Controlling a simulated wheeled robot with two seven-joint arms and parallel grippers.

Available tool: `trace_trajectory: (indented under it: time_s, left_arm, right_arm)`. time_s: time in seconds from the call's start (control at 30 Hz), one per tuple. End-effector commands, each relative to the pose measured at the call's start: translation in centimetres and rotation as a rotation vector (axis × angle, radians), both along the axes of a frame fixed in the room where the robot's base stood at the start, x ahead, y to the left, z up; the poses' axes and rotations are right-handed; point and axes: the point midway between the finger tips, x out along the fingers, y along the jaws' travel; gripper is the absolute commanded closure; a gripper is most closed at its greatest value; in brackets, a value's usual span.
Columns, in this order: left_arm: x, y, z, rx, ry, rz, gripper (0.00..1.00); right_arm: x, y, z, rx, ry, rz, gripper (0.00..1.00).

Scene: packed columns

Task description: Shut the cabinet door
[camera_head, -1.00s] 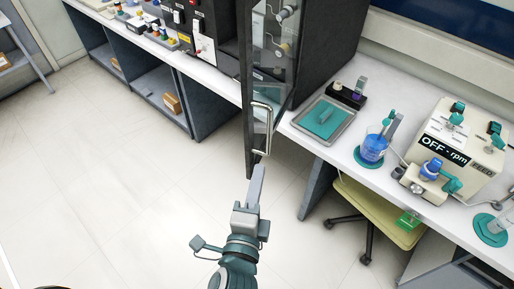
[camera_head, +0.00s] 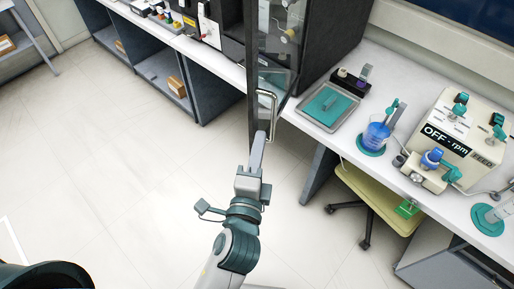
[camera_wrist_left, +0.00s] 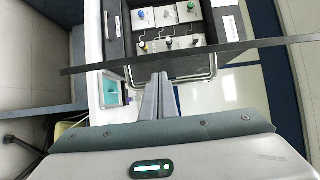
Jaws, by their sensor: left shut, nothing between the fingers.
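The cabinet door (camera_head: 254,110), a dark frame with a clear pane, stands open, jutting out from the tall dark cabinet (camera_head: 330,45) past the counter's front edge. Its silver bar handle (camera_head: 272,108) is on the lower part of the door. My left gripper (camera_head: 260,136) is shut and empty, its fingertips close to the door's lower end and handle; I cannot tell whether they touch. In the left wrist view the shut fingers (camera_wrist_left: 158,78) point toward the door, whose dark edge (camera_wrist_left: 250,44) crosses the picture. My right gripper is not in view.
On the right counter are a grey tray (camera_head: 327,108), a blue beaker (camera_head: 376,135) and a white device reading OFF rpm (camera_head: 455,130). A yellow-green chair (camera_head: 380,200) is under it. Open shelves (camera_head: 165,75) line the left counter. The floor at left is clear.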

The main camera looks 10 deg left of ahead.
Motion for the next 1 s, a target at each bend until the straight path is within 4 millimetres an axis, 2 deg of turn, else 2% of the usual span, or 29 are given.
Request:
trace_trajectory:
  time_s: [0.03, 0.2, 0.4, 1.0]
  left_arm:
    - [0.9, 0.0, 0.4, 0.002, -0.002, 0.001, 1.0]
    - [3.4, -0.2, 0.4, 0.002, -0.001, 0.0, 1.0]
    - [5.3, -0.4, 0.1, 0.001, 0.0, 0.0, 1.0]
    - [5.8, -0.3, 0.0, 0.001, 0.0, -0.003, 1.0]
  right_arm:
    - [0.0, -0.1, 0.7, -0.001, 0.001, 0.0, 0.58]
    - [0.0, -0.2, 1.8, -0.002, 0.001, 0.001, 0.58]
    - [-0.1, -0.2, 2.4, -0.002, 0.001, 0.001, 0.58]
    - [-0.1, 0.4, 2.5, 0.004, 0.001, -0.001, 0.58]
